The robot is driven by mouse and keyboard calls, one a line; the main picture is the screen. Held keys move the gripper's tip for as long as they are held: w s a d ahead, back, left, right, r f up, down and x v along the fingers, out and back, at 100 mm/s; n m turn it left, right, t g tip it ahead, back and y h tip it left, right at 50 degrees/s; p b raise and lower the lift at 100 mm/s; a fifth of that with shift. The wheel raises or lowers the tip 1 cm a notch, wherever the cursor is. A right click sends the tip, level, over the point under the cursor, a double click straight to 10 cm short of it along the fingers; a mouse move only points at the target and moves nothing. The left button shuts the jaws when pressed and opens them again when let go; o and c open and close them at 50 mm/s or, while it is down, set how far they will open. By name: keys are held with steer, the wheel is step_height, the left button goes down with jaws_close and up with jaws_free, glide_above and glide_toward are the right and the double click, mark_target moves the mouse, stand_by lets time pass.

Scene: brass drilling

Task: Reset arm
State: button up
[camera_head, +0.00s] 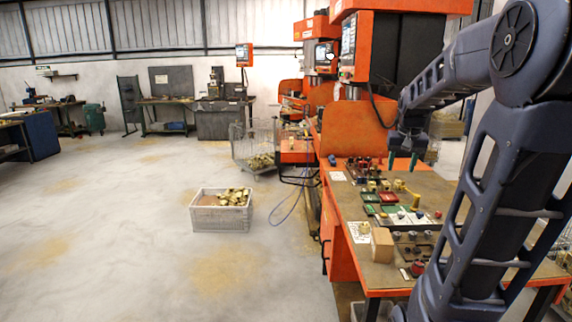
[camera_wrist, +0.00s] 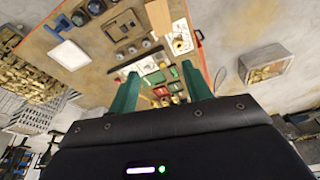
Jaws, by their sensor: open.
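My gripper (camera_head: 402,161) hangs over the orange work table (camera_head: 344,262) in the head view, its green fingers pointing down. In the wrist view the two green fingers of my gripper (camera_wrist: 161,92) stand well apart, with nothing between them. The gripper is open and empty, clear above the table top. My dark arm reaches in from the right in the head view and covers part of the table's right side.
The table holds a tan block (camera_head: 382,246), green trays (camera_head: 388,197) and several small parts. Orange drilling machines (camera_head: 350,130) rise behind it. A white crate of brass pieces (camera_head: 221,216) stands on the floor to the left, with open floor around it.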

steer(key=s+a+f+n, duration=0.1)
steer(key=s+a, duration=0.3)
steer(key=s, duration=0.5)
steer(key=s+a+f+n+t, duration=0.1)
steer(key=s+a+f, duration=0.2)
steer(key=s, duration=0.6)
steer(key=shift+s+a+f+t+y, duration=0.25)
steer(key=shift+s+a+t+y, duration=0.1)
steer(key=shift+a, duration=0.45)
steer(key=shift+o, duration=0.2)
stand_by(0.8)
